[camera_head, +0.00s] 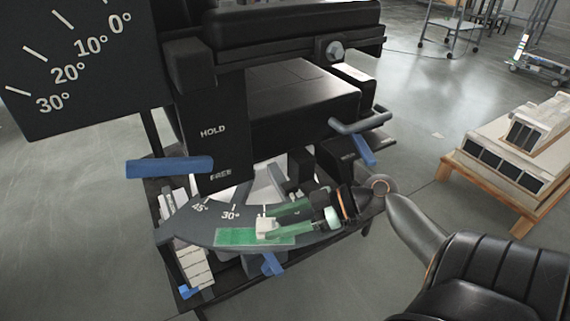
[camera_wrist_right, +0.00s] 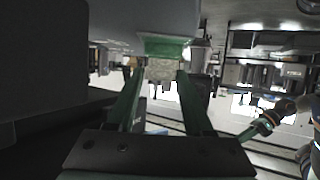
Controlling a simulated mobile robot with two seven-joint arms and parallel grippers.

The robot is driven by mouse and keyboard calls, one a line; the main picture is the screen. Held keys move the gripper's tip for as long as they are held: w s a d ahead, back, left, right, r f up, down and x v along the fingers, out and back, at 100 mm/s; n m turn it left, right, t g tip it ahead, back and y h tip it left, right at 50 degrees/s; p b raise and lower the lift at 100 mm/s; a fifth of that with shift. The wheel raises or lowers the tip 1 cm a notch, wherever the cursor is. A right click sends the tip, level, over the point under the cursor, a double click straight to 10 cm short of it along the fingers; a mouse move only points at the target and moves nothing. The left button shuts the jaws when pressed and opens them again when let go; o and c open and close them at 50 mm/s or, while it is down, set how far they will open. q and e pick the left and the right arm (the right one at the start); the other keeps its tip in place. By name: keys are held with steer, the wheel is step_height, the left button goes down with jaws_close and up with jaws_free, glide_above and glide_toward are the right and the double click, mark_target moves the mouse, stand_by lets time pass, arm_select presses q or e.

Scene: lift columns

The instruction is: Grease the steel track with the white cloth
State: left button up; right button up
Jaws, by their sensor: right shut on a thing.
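The steel track (camera_head: 190,222) is a grey curved plate with 45° and 30° marks, low in the middle of the head view. A green patch (camera_head: 231,237) lies along its front part and also shows in the right wrist view (camera_wrist_right: 166,48). My right gripper (camera_head: 268,222) has green fingers and is shut on the small white cloth (camera_head: 264,231). The cloth is at the green patch, and I cannot tell whether it presses on it. In the right wrist view the cloth (camera_wrist_right: 160,69) sits between the fingertips. My left gripper is not in view.
A black machine with a HOLD/FREE panel (camera_head: 212,150) stands behind the track. Blue handles (camera_head: 170,168) stick out around it. A large angle dial (camera_head: 80,65) is at upper left. A wooden pallet with boxes (camera_head: 505,165) is at right.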

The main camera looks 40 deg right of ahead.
mark_target(260, 224)
steer(key=shift+w+a, duration=1.05)
steer(key=shift+a, duration=0.1)
steer(key=shift+w+a+p, duration=0.65)
steer(key=shift+w+a, duration=1.35)
steer(key=shift+a, duration=0.3)
steer(key=shift+w+a, duration=1.15)
steer(key=shift+a, duration=0.05)
steer(key=shift+s+d+f+b, duration=0.2)
steer(key=shift+s+d+b, duration=0.15)
steer(key=shift+s+d, duration=0.65)
steer(key=shift+s+d+r+b, duration=0.2)
steer(key=shift+s+d+b, duration=0.1)
steer(key=shift+s+d, duration=0.95)
steer(key=shift+s+d+b, duration=0.2)
steer(key=shift+s+d, duration=0.45)
steer(key=shift+d, duration=0.2)
steer(key=shift+s+d+b, duration=0.15)
steer(key=shift+s+d, duration=0.45)
steer(key=shift+d, duration=0.2)
steer(key=shift+s+d, duration=0.7)
steer(key=shift+d, duration=0.1)
steer(key=shift+s+d, duration=1.1)
steer(key=shift+d, duration=0.1)
